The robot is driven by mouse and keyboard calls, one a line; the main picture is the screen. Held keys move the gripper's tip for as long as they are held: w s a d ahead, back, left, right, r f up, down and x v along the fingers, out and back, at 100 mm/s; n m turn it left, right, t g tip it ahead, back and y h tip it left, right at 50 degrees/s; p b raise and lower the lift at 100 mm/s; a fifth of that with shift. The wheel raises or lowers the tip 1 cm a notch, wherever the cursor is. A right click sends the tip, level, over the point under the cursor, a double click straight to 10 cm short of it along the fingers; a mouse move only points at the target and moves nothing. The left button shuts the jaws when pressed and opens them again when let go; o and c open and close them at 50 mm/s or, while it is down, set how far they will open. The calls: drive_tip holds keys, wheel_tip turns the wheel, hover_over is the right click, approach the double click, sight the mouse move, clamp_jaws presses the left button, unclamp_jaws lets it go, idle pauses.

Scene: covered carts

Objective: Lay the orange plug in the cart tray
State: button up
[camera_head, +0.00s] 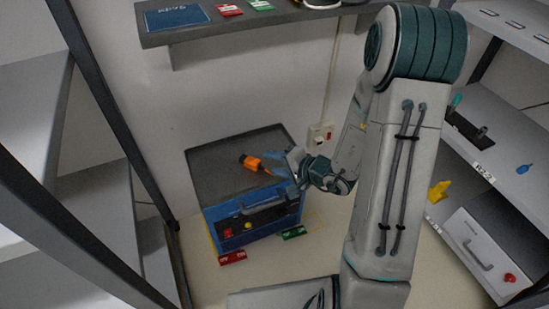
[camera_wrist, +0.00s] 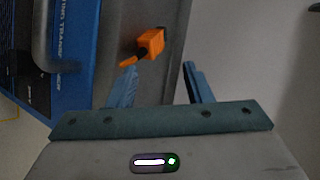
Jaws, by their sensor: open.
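The orange plug (camera_head: 252,162) lies on the dark grey top tray of the blue cart (camera_head: 232,147), with its thin orange end pointing right toward my gripper. It also shows in the wrist view (camera_wrist: 150,43), ahead of the left finger. My gripper (camera_head: 283,168) is beside the plug's right side, over the right part of the tray. In the wrist view the two blue fingers (camera_wrist: 158,82) stand wide apart with nothing between them. The exact gap between fingers and plug is hard to judge.
The blue cart front (camera_head: 227,228) has a grey handle. Red tags (camera_head: 232,257) and green tags (camera_head: 294,232) lie at its base. A wall socket (camera_head: 320,134) is behind my arm. Shelves stand at left and right, and a grey shelf (camera_head: 205,28) hangs above.

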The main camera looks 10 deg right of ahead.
drive_tip(key=s+r+p, duration=0.1)
drive_tip(key=p, duration=0.1)
drive_tip(key=r+p, duration=0.1)
drive_tip(key=p, duration=0.1)
drive_tip(key=shift+s+a+r+p, duration=0.15)
drive_tip(key=shift+s+r+p, duration=0.15)
drive_tip(key=shift+s+r, duration=0.05)
drive_tip(key=p, duration=0.2)
drive_tip(key=d+p, duration=0.1)
drive_tip(key=shift+s+r+p, duration=0.2)
drive_tip(key=shift+r+p, duration=0.05)
drive_tip(key=shift+p, duration=0.1)
drive_tip(key=shift+s+d+f+p, duration=0.1)
drive_tip(key=shift+s+d+p, duration=0.1)
drive_tip(key=shift+p, duration=0.35)
